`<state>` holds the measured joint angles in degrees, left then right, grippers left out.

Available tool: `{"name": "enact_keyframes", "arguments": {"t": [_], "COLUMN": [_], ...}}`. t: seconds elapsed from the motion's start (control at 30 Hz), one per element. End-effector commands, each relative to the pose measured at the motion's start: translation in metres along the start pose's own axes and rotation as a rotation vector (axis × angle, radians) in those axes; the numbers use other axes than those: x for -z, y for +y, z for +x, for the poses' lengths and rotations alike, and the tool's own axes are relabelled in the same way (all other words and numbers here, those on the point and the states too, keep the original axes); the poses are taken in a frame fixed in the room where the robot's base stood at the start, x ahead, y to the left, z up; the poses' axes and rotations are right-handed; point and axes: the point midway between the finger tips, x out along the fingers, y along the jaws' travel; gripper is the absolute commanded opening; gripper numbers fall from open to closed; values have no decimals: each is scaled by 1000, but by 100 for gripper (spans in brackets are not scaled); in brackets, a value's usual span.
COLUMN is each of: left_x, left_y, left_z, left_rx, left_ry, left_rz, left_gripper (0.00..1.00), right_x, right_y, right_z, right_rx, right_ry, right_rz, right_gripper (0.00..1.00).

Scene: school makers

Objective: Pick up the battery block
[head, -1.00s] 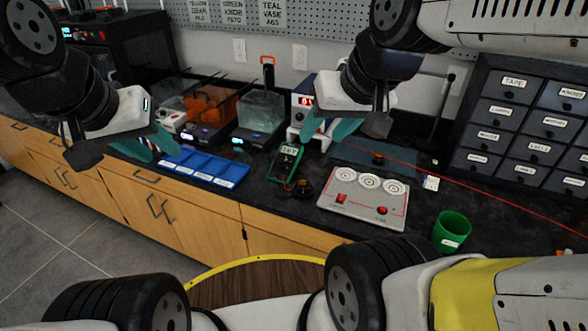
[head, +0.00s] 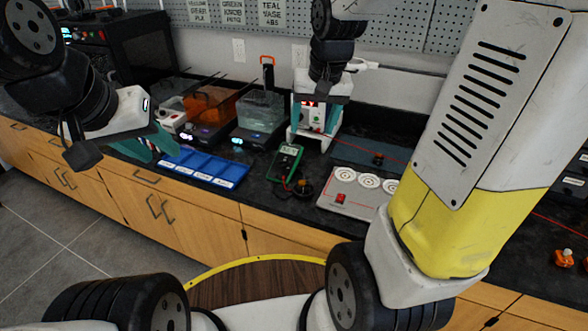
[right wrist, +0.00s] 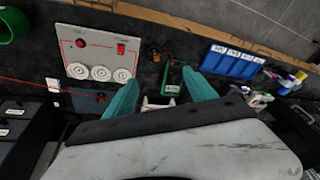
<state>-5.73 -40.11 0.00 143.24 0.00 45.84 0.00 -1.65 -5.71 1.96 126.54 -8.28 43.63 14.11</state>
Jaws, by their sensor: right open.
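I cannot tell for certain which thing is the battery block. A small white block (right wrist: 53,85) lies on the dark bench in the right wrist view; my right arm hides that spot in the head view. My right gripper (right wrist: 160,92) is open, its teal fingers spread with nothing gripped. In the head view my right gripper (head: 316,130) hangs in front of a white box with a red display (head: 311,115), at the back of the bench. My left gripper (head: 152,146) is over the bench at the left; its finger gap is unclear.
A blue compartment tray (head: 205,167), a green multimeter (head: 287,162) and a white panel with dials (head: 350,193) lie on the bench. Clear bins stand behind. The pegboard wall (head: 400,35) bounds the back. A green cup (right wrist: 12,24) stands near the panel.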

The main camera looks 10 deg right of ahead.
Motion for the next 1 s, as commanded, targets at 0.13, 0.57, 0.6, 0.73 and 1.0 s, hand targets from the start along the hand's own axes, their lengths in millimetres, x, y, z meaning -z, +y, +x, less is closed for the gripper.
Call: {"name": "enact_keyframes", "arguments": {"t": [0.13,0.57,0.6,0.73,1.0], "left_x": [0,0,0,0,0], "left_y": [0,0,0,0,0], "left_z": [0,0,0,0,0], "left_rx": [0,0,0,0,0], "left_ry": [0,0,0,0,0], "left_rz": [0,0,0,0,0], "left_gripper": [36,36,36,36,36], "right_x": [29,52,53,50,40], "right_y": [4,13,13,15,19], "right_z": [62,205,209,221,251], "right_rx": [-43,-119,-120,-124,-123], "right_ry": [-95,-257,-260,-266,-268], "right_rz": [50,152,155,157,157], "right_gripper": [64,64,64,64,64]}}
